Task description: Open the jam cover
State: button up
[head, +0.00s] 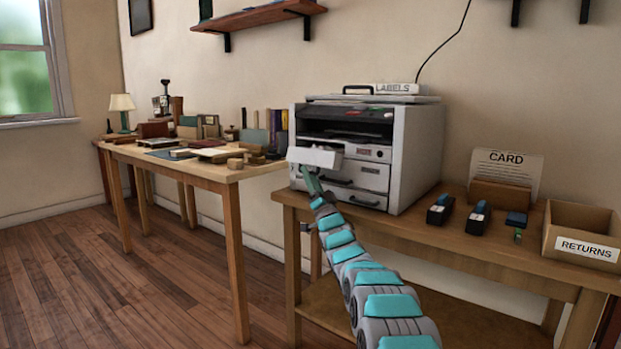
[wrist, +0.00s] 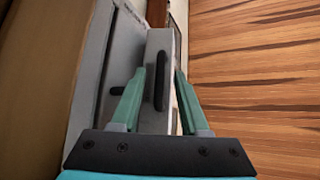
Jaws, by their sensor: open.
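The printer (head: 417,150) stands on the wooden table in the head view. A pale panel (head: 315,157), which looks like the jam cover, juts out from the left part of its front. In the wrist view this panel (wrist: 157,110) stands out from the printer's grey front (wrist: 108,75) and carries a dark handle slot (wrist: 159,80). My gripper (head: 311,180) is just below the panel in the head view. In the wrist view my gripper (wrist: 161,75) is open, with one finger on each side of the panel. I cannot tell whether either finger touches it.
Drawers (head: 358,175) lie below the panel. Two dark stamp-like objects (head: 441,208), a card holder (head: 497,195) and a returns box (head: 585,246) stand to the right on the table. A cluttered second table (head: 224,174) is at the left. The floor (head: 80,270) between is clear.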

jog(key=v, duration=0.7)
jog(key=shift+s+f, duration=0.25)
jog(key=shift+f, duration=0.05)
jog(key=shift+d, duration=0.1)
jog(key=shift+c, duration=0.2)
